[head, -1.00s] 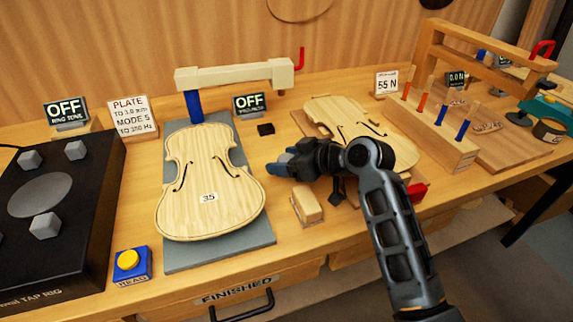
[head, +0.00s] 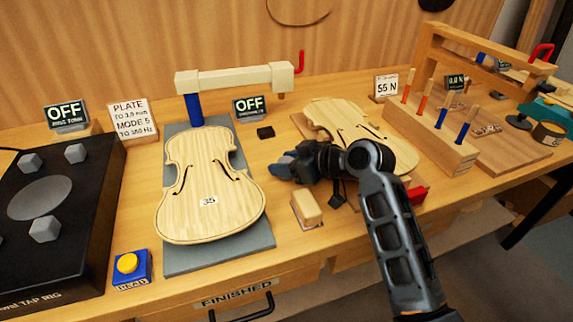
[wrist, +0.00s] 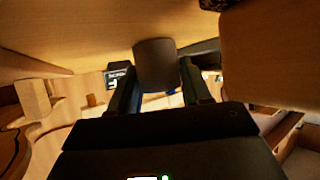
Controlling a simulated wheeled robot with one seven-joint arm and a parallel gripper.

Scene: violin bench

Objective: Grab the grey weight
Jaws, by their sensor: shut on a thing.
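My gripper (head: 284,166) is over the bench between the two violin plates, pointing left in the head view. In the wrist view my gripper (wrist: 158,82) has its two dark fingers on either side of a grey weight (wrist: 156,66), a plain rounded cylinder. The fingers are shut on it. In the head view the weight is hard to tell apart from the dark fingertips.
A pale violin plate labelled 35 (head: 208,222) lies on a grey board to the left. Another plate (head: 338,118) lies behind my arm.

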